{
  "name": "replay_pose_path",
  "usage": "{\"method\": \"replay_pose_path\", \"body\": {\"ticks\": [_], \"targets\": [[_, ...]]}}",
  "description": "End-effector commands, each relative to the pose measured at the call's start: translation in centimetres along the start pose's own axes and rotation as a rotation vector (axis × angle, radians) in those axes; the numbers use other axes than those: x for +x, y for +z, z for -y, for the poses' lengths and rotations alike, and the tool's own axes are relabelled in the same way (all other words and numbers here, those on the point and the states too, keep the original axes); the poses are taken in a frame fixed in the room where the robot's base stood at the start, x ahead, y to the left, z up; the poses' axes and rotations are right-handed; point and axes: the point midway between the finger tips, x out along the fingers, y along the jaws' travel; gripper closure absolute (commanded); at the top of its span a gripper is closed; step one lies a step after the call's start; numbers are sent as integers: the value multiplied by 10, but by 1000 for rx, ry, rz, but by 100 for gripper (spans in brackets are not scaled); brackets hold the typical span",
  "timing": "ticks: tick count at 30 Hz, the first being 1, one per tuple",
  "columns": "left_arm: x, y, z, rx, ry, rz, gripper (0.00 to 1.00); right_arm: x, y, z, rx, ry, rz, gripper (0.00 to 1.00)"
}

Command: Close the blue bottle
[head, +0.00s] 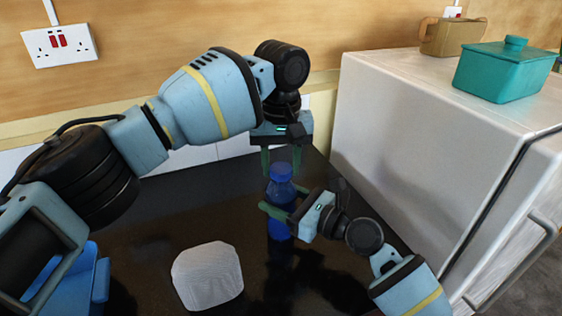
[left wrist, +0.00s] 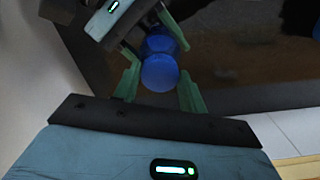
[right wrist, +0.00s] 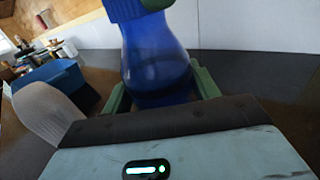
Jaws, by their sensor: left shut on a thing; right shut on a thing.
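The blue bottle (head: 279,227) stands upright on the black counter; it also shows in the right wrist view (right wrist: 155,70). My right gripper (head: 272,214) is shut around its body from the right. The blue cap (head: 280,172) sits at the top of the bottle, in line with the neck; it shows from above in the left wrist view (left wrist: 160,73). My left gripper (head: 281,163) points down from above with its green fingers on either side of the cap, shut on it. Whether the cap is fully seated on the neck cannot be told.
A pale ribbed object (head: 208,276) stands on the counter left of the bottle. A blue container (head: 95,275) is at lower left, partly behind my left arm. A white cabinet (head: 420,130) bounds the right side, with a teal lidded box (head: 503,72) and a brown pot (head: 447,37) on top.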

Motion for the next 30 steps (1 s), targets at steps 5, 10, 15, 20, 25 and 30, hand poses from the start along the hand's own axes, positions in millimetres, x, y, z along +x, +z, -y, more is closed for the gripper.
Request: {"method": "replay_pose_path", "body": {"ticks": [5,10,15,20,25,30], "targets": [[1,0,0,283,1,3,86,0,0,0,1,-1,0,100],[1,0,0,554,1,3,86,0,0,0,1,-1,0,100],[1,0,0,823,0,2,86,0,0,1,1,-1,0,100],[1,0,0,1077,0,1,86,0,0,1,1,-1,0,100],[1,0,0,1349,0,2,86,0,0,1,0,-1,0,100],[1,0,0,1619,0,2,86,0,0,1,0,-1,0,100]]}}
